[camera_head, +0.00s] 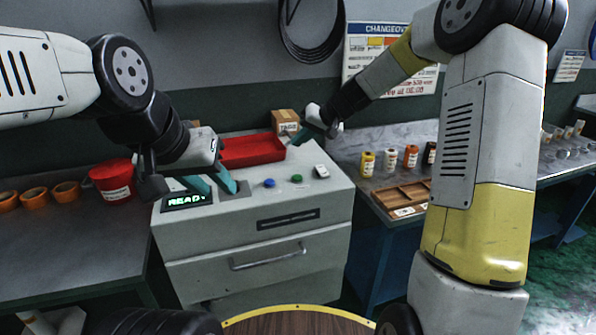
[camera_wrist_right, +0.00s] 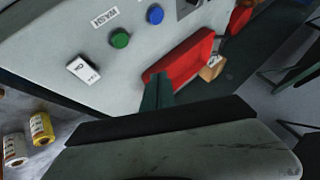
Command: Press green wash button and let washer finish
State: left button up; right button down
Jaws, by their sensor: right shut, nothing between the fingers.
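The washer (camera_head: 240,255) is a grey cabinet with a display (camera_head: 187,201) reading READY. The green button (camera_head: 297,178) is on its top, right of a blue button (camera_head: 269,183). In the right wrist view the green button (camera_wrist_right: 120,39) is beside a WASH label (camera_wrist_right: 104,17). My right gripper (camera_head: 296,139) is shut and empty above the back of the washer top, behind the green button and apart from it. Its teal fingers (camera_wrist_right: 157,84) show over the red tray's edge in the wrist view. My left gripper (camera_head: 222,186) has its fingers apart above the washer's left end, near the display.
A red tray (camera_head: 250,150) lies at the back of the washer top. A small white labelled block (camera_head: 321,171) sits right of the green button. A cardboard box (camera_head: 285,121) stands behind. Film canisters (camera_head: 390,160) and a wooden tray (camera_head: 403,196) are on the right bench. A red bucket (camera_head: 113,180) stands left.

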aim_at(300, 178)
jog(key=shift+f, duration=4.4)
jog(key=shift+f, duration=0.2)
jog(key=shift+f, duration=0.25)
jog(key=shift+f, duration=0.45)
jog(key=shift+r, duration=0.9)
